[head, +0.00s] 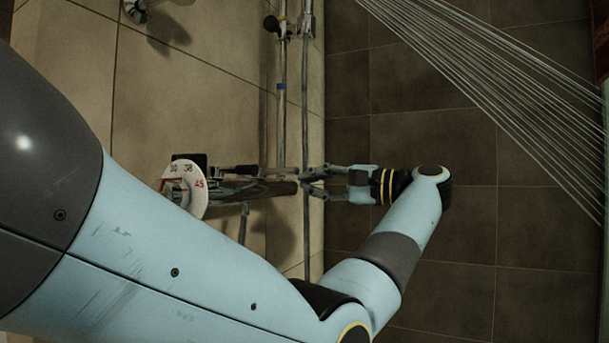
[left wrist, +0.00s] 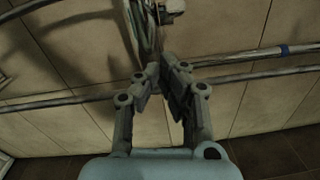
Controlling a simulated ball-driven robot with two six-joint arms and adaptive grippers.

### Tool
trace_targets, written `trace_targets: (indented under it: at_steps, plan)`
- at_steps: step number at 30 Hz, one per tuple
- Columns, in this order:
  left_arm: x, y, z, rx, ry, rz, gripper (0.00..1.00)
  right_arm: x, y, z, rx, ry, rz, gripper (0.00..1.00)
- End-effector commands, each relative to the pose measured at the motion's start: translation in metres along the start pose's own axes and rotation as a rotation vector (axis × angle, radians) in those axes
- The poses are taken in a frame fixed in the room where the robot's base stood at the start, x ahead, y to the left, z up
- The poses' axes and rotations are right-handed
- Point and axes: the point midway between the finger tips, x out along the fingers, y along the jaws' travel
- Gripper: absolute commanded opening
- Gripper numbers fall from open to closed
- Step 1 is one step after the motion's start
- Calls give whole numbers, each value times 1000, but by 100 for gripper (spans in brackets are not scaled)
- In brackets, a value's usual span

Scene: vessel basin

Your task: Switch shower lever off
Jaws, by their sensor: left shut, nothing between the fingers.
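The shower valve is on the tiled wall at the left of the head view, with a white round dial (head: 187,190) marked 30, 38 and 45. A dark shower lever (head: 262,189) reaches from beside the dial to the right. My left gripper (head: 306,181) is shut and empty, with its fingertips close to the lever's right end; I cannot tell whether they touch. In the left wrist view the closed fingers (left wrist: 165,68) point at the valve and the dial (left wrist: 143,28) shows nearly edge-on, partly hidden behind them. My right gripper is out of view.
Thin water streams (head: 490,95) run across the upper right. A vertical pipe (head: 282,120) with a blue band and a thinner hose (head: 305,100) run along the wall near my gripper. The dark tiled floor (head: 470,230) is clear.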

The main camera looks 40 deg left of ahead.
Motion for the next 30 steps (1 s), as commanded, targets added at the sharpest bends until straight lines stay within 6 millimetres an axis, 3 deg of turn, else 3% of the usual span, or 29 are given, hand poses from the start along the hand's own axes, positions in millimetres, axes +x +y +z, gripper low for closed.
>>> trace_targets:
  at_steps: [7, 21, 30]
  plan:
    - [3, -2, 23, -1, 0, -1, 0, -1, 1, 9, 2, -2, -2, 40]
    - [7, 0, 24, -1, 6, -1, 0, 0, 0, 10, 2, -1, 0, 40]
    - [5, 1, 27, -6, 104, -20, 0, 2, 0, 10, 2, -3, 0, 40]
